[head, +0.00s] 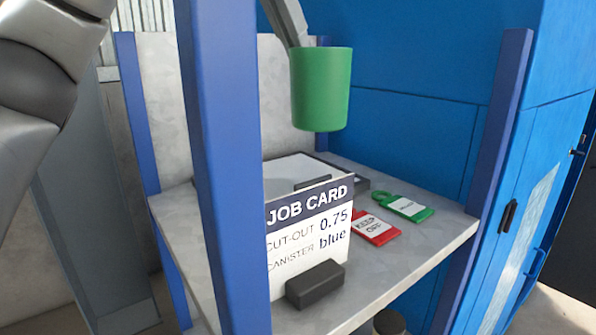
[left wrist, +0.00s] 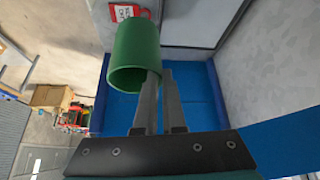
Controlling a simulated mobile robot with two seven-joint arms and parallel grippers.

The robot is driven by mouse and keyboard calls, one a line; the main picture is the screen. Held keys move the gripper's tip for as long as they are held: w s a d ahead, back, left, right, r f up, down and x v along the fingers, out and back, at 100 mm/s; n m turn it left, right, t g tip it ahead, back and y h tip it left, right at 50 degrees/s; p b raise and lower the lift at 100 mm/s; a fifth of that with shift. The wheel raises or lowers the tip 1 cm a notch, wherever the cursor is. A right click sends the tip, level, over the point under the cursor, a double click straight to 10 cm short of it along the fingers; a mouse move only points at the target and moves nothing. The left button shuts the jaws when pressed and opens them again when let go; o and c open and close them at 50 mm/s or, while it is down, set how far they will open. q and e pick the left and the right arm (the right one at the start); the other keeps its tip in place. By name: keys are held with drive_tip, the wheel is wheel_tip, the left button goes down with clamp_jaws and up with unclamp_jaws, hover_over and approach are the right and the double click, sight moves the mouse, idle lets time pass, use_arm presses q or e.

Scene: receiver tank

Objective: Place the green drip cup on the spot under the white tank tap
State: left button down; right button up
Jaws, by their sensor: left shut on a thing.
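The green drip cup (head: 320,90) hangs in the air above the shelf in the head view. My left gripper (head: 297,40) comes down from the top and is shut on the cup's rim. In the left wrist view the cup (left wrist: 133,58) sits at the left of the fingers (left wrist: 160,78), which pinch its wall. The cup is roughly upright in the head view. The white tank tap and the spot under it are not in view. My right gripper is not in view.
A grey shelf (head: 420,222) below has blue posts (head: 220,160) (head: 497,130). On it are a job card (head: 312,225) with a dark block (head: 315,284), a red "keep off" tag (head: 375,228), a green tag (head: 405,207) and a pale framed panel (head: 290,172). A blue cabinet (head: 415,85) stands behind.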

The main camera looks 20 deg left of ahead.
sight(293, 115)
use_arm(q)
wheel_tip(293, 115, down, 9)
drive_tip(key=shift+a+r+b, duration=0.1)
drive_tip(key=shift+r+b, duration=0.1)
drive_tip(key=shift+b, duration=1.05)
wheel_tip(293, 115, down, 5)
drive_tip(key=shift+f+b, duration=0.2)
drive_tip(key=shift+b, duration=0.5)
drive_tip(key=c, duration=1.5)
unclamp_jaws()
drive_tip(key=shift+f, duration=0.15)
drive_tip(key=o, duration=0.5)
